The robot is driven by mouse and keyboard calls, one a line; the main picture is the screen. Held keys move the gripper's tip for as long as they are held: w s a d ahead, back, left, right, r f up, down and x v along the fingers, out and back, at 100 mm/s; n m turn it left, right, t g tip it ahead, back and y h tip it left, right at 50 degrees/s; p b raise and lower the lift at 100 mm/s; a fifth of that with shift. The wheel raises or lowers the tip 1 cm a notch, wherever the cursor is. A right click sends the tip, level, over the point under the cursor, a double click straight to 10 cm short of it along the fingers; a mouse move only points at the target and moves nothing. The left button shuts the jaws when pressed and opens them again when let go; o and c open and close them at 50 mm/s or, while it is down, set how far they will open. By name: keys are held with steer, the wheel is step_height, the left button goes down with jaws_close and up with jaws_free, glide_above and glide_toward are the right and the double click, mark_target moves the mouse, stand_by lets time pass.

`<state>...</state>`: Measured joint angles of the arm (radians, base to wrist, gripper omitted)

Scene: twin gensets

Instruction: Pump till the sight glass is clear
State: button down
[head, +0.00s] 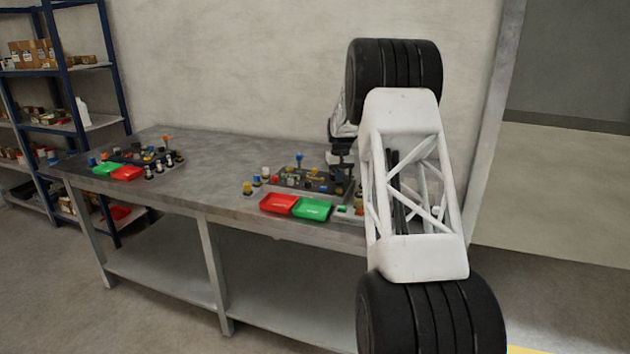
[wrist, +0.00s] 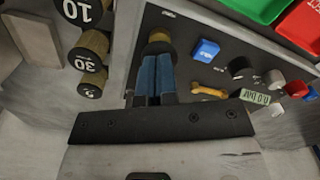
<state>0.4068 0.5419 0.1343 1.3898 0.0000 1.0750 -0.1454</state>
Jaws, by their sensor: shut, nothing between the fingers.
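In the wrist view my gripper (wrist: 154,62) is shut, with its two blue fingers side by side and nothing between them. Its tips are at a round brass-coloured knob (wrist: 158,40) with a dark lower part on the dark panel (wrist: 185,25); I cannot tell whether they touch it. A small display (wrist: 255,96) on the panel appears to read 0.0 bar. A yellow lever (wrist: 208,91) and a blue block (wrist: 205,50) are right of the fingers. I cannot pick out the sight glass for certain. In the head view my arm covers part of the right panel (head: 300,180).
Dark cylinders marked 10 (wrist: 85,12) and 30 (wrist: 90,50) stand left of the panel. A red tray (head: 279,204) and a green tray (head: 312,209) lie at the bench's front edge. A second panel (head: 135,155) is at the left; bare bench (head: 215,155) separates them.

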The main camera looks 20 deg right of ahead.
steer(key=shift+f, duration=0.7)
steer(key=shift+r, duration=1.65)
steer(key=shift+f, duration=1.65)
steer(key=shift+r, duration=3.1)
